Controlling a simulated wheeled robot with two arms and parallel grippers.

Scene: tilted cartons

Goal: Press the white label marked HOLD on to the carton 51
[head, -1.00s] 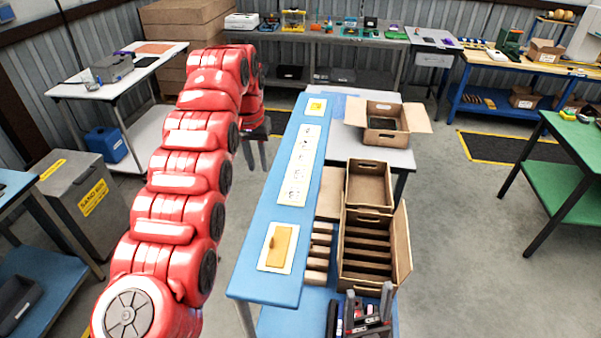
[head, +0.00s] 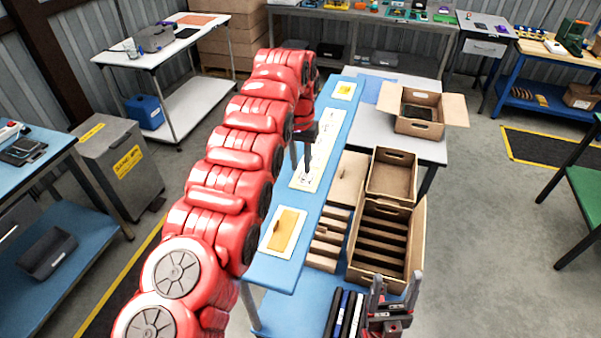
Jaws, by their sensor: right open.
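A white strip of labels (head: 325,147) lies on the narrow blue bench; its print is too small to read, so I cannot tell which label says HOLD. My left gripper (head: 300,163) points down at the strip's left edge, fingers apart, with nothing seen between them. My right gripper (head: 396,288) is open and empty at the bottom, in front of the slatted carton. Brown cartons stand right of the bench: a slatted one (head: 418,232), a smaller open one (head: 393,174) behind it, and one with raised flaps (head: 418,127) on the grey table. No number 51 is legible.
The blue bench (head: 275,273) also bears a yellow pad on a white sheet (head: 283,232) in front and a yellow-marked card (head: 344,91) at the back. Flat brown boxes (head: 328,240) and dark binders (head: 347,313) sit between bench and cartons.

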